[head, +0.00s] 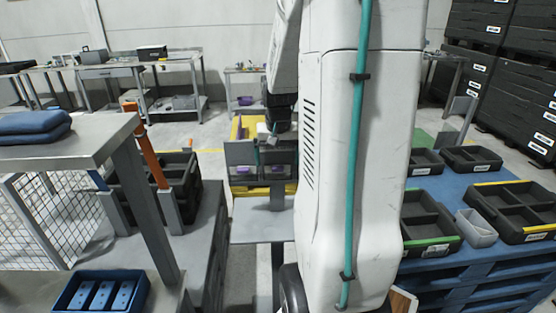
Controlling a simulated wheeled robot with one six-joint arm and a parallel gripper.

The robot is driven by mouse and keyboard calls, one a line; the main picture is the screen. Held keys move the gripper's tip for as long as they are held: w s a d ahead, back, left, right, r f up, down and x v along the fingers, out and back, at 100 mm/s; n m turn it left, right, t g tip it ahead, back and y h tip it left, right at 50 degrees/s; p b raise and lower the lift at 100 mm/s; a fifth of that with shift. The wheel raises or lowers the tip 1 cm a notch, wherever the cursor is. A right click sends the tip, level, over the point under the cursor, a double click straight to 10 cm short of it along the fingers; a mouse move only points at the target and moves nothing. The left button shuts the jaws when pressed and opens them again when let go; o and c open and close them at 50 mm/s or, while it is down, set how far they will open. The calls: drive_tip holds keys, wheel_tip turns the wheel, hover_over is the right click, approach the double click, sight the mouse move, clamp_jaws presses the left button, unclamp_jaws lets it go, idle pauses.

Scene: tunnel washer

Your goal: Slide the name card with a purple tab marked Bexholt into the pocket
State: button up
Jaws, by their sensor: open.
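My arm covers the middle of the head view. Its dark wrist runs down to my gripper (268,138), small and partly hidden, above a grey stand (262,228). The gripper is open. I cannot tell whether anything lies between its fingers. A dark holder (264,163) is at the back of the stand below the gripper, with small purple patches (243,169) on it. These may be card tabs, but no lettering is readable. I cannot single out the Bexholt card or the pocket.
A steel table (75,140) with folded blue cloths (35,125) stands at left, a blue tray (98,293) at its front. Black bins (180,190) stand behind its leg. A blue pallet (455,270) at right carries black trays (513,208) and a grey tub (476,228).

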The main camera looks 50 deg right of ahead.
wheel_tip(320, 180, up, 6)
drive_tip(key=f, duration=0.1)
drive_tip(key=s+a+r+n, duration=0.1)
drive_tip(key=a+r+n, duration=0.15)
drive_tip(key=a, duration=0.65)
drive_tip(key=s+a+r+n, duration=0.1)
drive_tip(key=a+r+n, duration=0.15)
drive_tip(key=a, duration=0.65)
drive_tip(key=s+a+n+y, duration=0.1)
drive_tip(key=s+a+n, duration=0.4)
drive_tip(key=s+a, duration=0.6)
drive_tip(key=shift+s+a+r, duration=0.2)
drive_tip(key=shift+s+a, duration=0.1)
drive_tip(key=shift+a, duration=0.85)
